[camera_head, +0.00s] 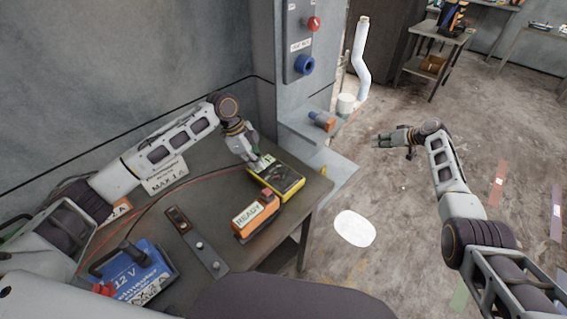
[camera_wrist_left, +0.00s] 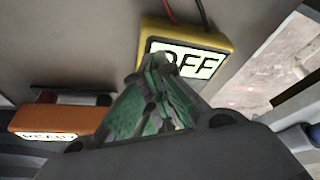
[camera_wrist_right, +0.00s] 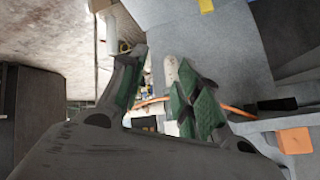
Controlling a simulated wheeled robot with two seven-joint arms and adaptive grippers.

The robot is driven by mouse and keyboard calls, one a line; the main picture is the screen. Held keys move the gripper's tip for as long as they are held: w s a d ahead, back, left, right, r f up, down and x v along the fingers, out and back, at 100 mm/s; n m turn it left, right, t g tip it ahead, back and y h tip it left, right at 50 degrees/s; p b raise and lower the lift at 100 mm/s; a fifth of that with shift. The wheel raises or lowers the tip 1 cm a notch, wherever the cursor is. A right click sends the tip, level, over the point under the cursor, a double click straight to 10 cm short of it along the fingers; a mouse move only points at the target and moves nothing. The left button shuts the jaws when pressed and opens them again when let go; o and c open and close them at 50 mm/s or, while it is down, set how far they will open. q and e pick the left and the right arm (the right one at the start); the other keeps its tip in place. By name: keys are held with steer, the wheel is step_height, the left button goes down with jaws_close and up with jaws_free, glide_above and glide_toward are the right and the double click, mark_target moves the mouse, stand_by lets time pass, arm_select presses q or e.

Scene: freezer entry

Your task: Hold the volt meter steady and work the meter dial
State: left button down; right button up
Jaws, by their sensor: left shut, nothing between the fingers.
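The volt meter (camera_head: 288,186), a yellow box with a black face, lies on the workbench. In the left wrist view its display reads OFF (camera_wrist_left: 208,66), and red and black leads leave its far end. My left gripper (camera_head: 260,163) is shut and empty at the meter's far-left part, its fingertips over the face beside the display; I cannot tell whether they touch it. The dial is not clearly visible; my fingers cover part of the face. My right gripper (camera_head: 380,141) is open and empty, off to the right over the floor, well away from the meter.
An orange READY box (camera_head: 255,217) stands just in front of the meter. A blue 12 V battery (camera_head: 135,272) and a dark strip with switches (camera_head: 199,243) are on the workbench (camera_head: 295,221). A grey wall panel with a red knob (camera_head: 313,23) rises behind.

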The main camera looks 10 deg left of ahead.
steer(key=w+a+r+n+y, duration=0.1)
steer(key=a+r, duration=0.1)
steer(key=r, duration=0.5)
steer(key=w+a+r+n+y, duration=0.1)
steer(key=a+r+n, duration=0.1)
steer(key=r, duration=0.6)
steer(key=s+a+r+n+g, duration=0.2)
steer(key=s+a+r+n, duration=0.2)
steer(key=a+r, duration=0.4)
steer(key=n+g+h, duration=0.5)
steer(key=n+g, duration=0.1)
steer(key=n, duration=0.5)
glide_above(282, 166)
steer(key=w+d, duration=0.1)
steer(key=d, duration=0.4)
step_height(282, 166, down, 3)
steer(key=shift+w+r, duration=0.15)
steer(key=shift+w, duration=0.05)
steer(key=shift+a, duration=0.1)
steer(key=shift+m, duration=0.3)
steer(key=shift+a+x, duration=0.2)
steer(key=shift+x, duration=5.75)
steer(key=shift+r, duration=0.1)
